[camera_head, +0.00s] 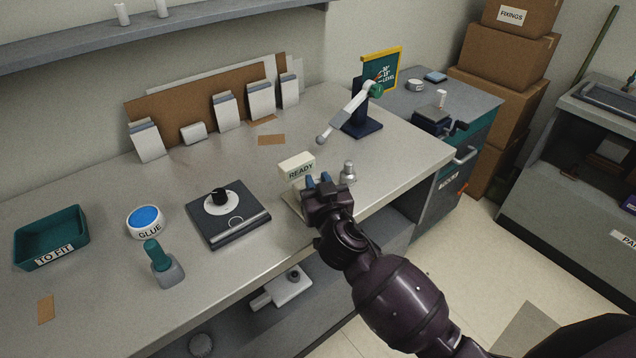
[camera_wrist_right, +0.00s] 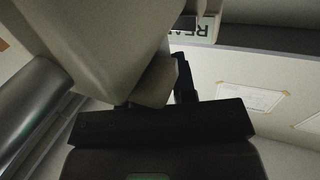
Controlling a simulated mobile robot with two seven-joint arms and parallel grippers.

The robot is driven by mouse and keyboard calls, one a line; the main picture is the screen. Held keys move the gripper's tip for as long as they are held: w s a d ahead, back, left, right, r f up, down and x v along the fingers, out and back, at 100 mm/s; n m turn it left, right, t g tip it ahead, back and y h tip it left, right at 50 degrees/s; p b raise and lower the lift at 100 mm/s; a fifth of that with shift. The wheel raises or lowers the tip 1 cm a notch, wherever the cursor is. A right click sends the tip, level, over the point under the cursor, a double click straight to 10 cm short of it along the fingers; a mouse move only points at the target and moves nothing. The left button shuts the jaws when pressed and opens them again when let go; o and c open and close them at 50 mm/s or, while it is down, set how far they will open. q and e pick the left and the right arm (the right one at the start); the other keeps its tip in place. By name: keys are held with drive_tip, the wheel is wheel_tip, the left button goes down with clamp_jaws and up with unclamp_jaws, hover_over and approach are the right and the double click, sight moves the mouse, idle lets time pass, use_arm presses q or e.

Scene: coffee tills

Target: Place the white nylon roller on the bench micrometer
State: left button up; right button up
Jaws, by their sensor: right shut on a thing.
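My right gripper (camera_head: 318,184) is low over the bench, close in front of the READY sign block (camera_head: 297,167). In the right wrist view it is shut on a pale, angular thing (camera_wrist_right: 155,84). I cannot tell whether this is the white nylon roller; in the head view the gripper hides it. No bench micrometer can be named for certain; a dark square unit with a white disc and black knob (camera_head: 228,215) sits mid-bench. My left gripper is not in view.
A shiny metal cylinder (camera_head: 348,172) stands just right of my gripper. A blue stand with a lever arm (camera_head: 362,122) is behind. A glue pot (camera_head: 145,222), green-handled tool (camera_head: 161,265) and TO FIT tray (camera_head: 83,216) stand left. The front-left bench is mostly clear.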

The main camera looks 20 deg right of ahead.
drive_tip(key=o, duration=0.9)
drive_tip(key=shift+r, duration=0.2)
drive_tip(key=s, duration=1.2)
drive_tip(key=shift+a+b, duration=0.25)
drive_tip(key=shift+b, duration=0.1)
drive_tip(key=shift+f, duration=0.1)
drive_tip(key=s+d+f+m+g+h, duration=0.2)
drive_tip(key=s+d+f+g, duration=0.2)
drive_tip(key=d, duration=0.2)
drive_tip(key=s+d+f+n+g+y, duration=0.1)
drive_tip(key=s+d+f+g, duration=0.3)
drive_tip(key=s, duration=0.5)
drive_tip(key=s+d+f+n+g+y, duration=0.1)
drive_tip(key=s+f+n+g, duration=0.15)
drive_tip(key=s+g, duration=0.6)
drive_tip(key=w+f+t, duration=0.6)
drive_tip(key=f+t, duration=0.4)
drive_tip(key=f, duration=0.1)
drive_tip(key=shift+w+y, duration=0.15)
drive_tip(key=shift+y, duration=0.25)
